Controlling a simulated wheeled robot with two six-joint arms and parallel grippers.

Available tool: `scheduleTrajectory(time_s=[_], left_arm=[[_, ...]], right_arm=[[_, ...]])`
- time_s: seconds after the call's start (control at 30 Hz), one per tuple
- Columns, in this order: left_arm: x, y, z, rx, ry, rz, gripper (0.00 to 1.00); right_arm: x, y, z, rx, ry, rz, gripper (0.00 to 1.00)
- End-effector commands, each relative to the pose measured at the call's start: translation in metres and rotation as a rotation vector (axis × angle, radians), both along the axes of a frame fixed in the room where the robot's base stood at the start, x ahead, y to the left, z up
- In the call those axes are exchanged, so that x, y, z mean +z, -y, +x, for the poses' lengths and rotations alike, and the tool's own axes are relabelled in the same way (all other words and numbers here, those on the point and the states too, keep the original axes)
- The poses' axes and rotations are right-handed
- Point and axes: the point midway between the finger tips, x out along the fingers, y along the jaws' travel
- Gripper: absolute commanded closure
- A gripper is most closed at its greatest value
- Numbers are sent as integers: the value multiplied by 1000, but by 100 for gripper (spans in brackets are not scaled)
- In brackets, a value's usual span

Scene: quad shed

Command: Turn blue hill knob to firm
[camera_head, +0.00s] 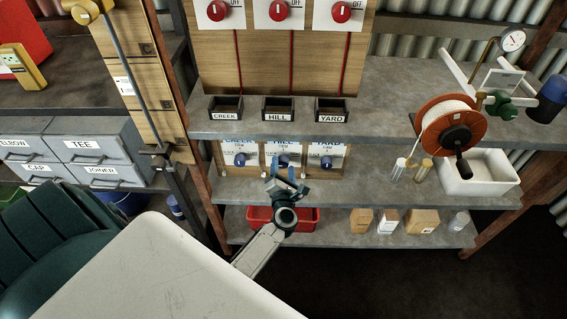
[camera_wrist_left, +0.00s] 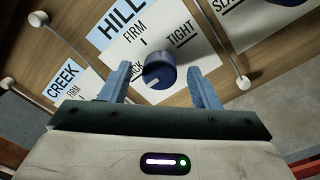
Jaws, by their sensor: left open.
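The blue hill knob (camera_wrist_left: 160,72) is on a white panel headed HILL (camera_wrist_left: 122,17), with FIRM and TIGHT readable and another label partly hidden. A pale mark shows low on the knob's face; I cannot tell for certain which label it points to. In the head view the hill knob (camera_head: 284,161) is on the middle panel of three. My left gripper (camera_head: 286,184) is open in front of it. In the left wrist view its two blue fingers (camera_wrist_left: 160,85) stand either side of the knob, with visible gaps. My right gripper is not in view.
The creek knob (camera_head: 240,159) and yard knob (camera_head: 327,162) flank the hill knob. A shelf (camera_head: 420,110) overhangs the panels, with small labelled bins and a hose reel (camera_head: 452,125). A red tray (camera_head: 258,217) is below. Small pegs (camera_wrist_left: 243,83) stick out beside the panels.

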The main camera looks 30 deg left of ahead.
Motion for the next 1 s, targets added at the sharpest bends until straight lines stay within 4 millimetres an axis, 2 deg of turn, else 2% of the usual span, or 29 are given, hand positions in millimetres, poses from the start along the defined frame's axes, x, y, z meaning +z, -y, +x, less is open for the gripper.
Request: scheduleTrajectory(time_s=[0.2,0.47,0.5,0.7,0.73,1.0], left_arm=[[0,-10,15,-1,-1,0,44],[-1,-11,16,-1,-1,0,44],[-1,-11,16,-1,-1,0,46],[-1,-11,16,-1,-1,0,86],[-1,-11,16,-1,-1,0,89],[0,-11,16,-1,-14,20,89]], right_arm=[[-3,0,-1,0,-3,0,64],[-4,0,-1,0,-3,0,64],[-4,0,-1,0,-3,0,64],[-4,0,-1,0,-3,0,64],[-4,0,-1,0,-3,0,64],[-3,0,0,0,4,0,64]])
